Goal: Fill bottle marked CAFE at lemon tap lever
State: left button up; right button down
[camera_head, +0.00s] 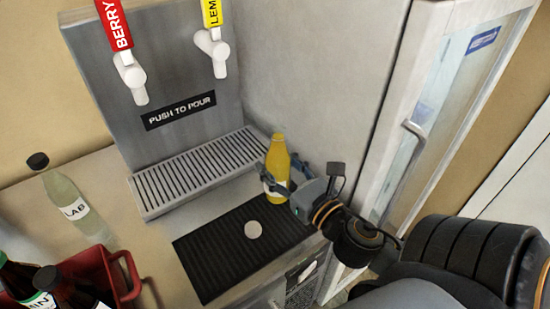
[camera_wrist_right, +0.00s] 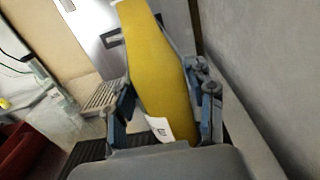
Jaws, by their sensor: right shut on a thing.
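A yellow bottle (camera_head: 277,160) stands nearly upright over the right end of the black mat, in my right gripper (camera_head: 280,185). In the right wrist view the gripper's fingers close on both sides of the yellow bottle (camera_wrist_right: 158,70); its white label shows only a small part of the lettering, so I cannot read the whole name. The yellow lemon tap lever (camera_head: 212,14) hangs above a white spout (camera_head: 220,58) on the grey dispenser, left of and above the bottle. My left gripper is not in view.
The red BERRY lever (camera_head: 115,25) is left of the lemon one. A slatted drip tray (camera_head: 143,205) lies below the taps. A black mat (camera_head: 205,262) holds a pale round disc (camera_head: 253,229). A LAB bottle (camera_head: 68,205) and red crate (camera_head: 128,270) are left; a grey wall is right.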

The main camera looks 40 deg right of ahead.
aim_at(286, 173)
jog(key=shift+s+a+r+p, duration=0.15)
jog(key=shift+s+p, duration=0.4)
jog(key=shift+s, duration=0.6)
jog(key=shift+s+p, duration=0.6)
jog(key=shift+s, duration=0.9)
jog(key=shift+s+r, duration=0.15)
jog(key=shift+s, duration=0.7)
jog(key=shift+s+p, duration=0.5)
jog(key=shift+s, duration=0.2)
jog(key=s, duration=0.1)
jog(key=s+p, duration=0.1)
jog(key=shift+s+a, duration=0.2)
jog(key=shift+s, duration=0.1)
jog(key=shift+w, duration=0.15)
